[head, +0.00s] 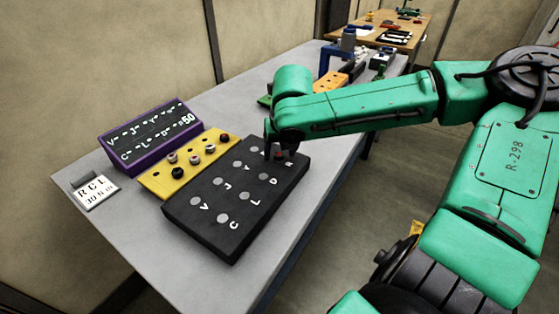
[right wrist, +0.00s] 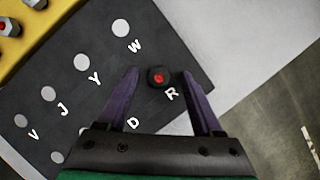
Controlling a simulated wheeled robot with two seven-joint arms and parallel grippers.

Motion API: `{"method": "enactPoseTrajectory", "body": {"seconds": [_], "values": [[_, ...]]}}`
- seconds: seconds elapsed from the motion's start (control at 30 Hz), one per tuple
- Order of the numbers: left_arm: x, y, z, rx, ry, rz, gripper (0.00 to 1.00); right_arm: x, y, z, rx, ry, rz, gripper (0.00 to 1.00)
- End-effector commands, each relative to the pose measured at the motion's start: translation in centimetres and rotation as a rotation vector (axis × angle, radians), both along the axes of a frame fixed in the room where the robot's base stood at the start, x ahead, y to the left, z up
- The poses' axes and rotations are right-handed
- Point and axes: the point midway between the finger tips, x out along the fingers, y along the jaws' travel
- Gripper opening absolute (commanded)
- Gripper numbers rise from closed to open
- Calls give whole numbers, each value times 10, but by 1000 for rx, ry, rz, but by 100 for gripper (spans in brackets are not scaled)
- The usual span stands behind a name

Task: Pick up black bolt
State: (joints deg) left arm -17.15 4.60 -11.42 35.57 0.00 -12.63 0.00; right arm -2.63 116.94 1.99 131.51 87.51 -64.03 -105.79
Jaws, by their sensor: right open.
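A black bolt with a red centre (right wrist: 157,77) stands on the dark lettered plate (right wrist: 70,65), beside the letter R. My right gripper (right wrist: 160,78) is open, with one purple finger on each side of this bolt and gaps between. In the head view the right gripper (head: 275,150) is low over the far right end of the dark plate (head: 215,235), and the bolt's red top (head: 279,156) shows at its fingers. Whether the fingers touch the plate is not clear. My left gripper is not in view.
A yellow block (head: 155,182) holds several bolts, next to a purple-framed sign (head: 150,135). A white label card (head: 95,191) lies at the left. An orange block (head: 330,82) and a blue clamp-like part (head: 338,62) stand farther back. The grey table (head: 130,225) is clear in front.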

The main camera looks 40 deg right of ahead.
Motion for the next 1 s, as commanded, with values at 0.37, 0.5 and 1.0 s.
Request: {"method": "enactPoseTrajectory", "body": {"seconds": [0.37,0.5,1.0], "values": [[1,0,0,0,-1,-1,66,1,0,0,0,-1,0,0],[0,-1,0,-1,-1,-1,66,1,0,0,0,-1,0,0],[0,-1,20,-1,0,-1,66,2,0,61,-1,-7,-1,0]]}}
